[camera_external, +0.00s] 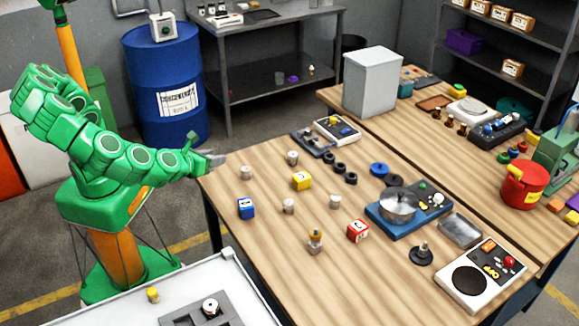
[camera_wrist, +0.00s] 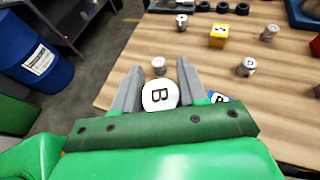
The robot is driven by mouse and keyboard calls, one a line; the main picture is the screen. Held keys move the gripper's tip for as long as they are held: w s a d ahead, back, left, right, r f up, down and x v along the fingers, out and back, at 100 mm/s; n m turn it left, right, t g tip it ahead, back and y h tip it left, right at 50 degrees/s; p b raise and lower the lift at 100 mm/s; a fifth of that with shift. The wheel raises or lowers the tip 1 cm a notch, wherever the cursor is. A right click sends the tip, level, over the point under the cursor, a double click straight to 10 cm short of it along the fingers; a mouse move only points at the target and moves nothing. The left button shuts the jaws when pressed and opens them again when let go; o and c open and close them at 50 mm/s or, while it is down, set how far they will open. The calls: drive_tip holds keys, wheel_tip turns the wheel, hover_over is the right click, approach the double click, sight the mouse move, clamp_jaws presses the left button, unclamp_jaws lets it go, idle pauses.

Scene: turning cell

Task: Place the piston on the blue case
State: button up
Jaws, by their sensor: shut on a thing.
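My gripper (camera_external: 214,159) reaches in from the left, at the table's near-left edge. In the wrist view its two grey fingers (camera_wrist: 159,76) are shut on the piston (camera_wrist: 159,97), whose round white face bears a dark letter B. The piston's sides are mostly hidden, and it is hard to make out in the external view. The blue case (camera_external: 246,208), a small cube with a white marked face, stands on the table to the lower right of my gripper. In the wrist view the blue case (camera_wrist: 221,98) is partly hidden behind the right finger.
Several metal cylinders stand on the table, one (camera_external: 246,173) near my gripper and one (camera_external: 288,206) beside the blue case. A yellow case (camera_external: 301,180) and red case (camera_external: 357,230) stand farther right. A blue barrel (camera_external: 165,80) is behind. Bare wood surrounds the blue case.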

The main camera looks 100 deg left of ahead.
sight(249, 200)
drive_tip(key=w+f, duration=0.2)
drive_tip(key=w, duration=0.1)
drive_tip(key=w+f, duration=0.2)
drive_tip(key=w, duration=0.1)
drive_tip(key=w+f, duration=0.2)
drive_tip(key=w, duration=0.1)
drive_tip(key=shift+a+f, duration=0.1)
drive_tip(key=shift+f, duration=0.15)
drive_tip(key=shift+w+f, duration=0.7)
drive_tip(key=shift+f, duration=0.15)
drive_tip(key=shift+w+f, duration=0.15)
drive_tip(key=shift+f, duration=1.5)
drive_tip(key=shift+f, duration=0.15)
drive_tip(key=o, duration=1.1)
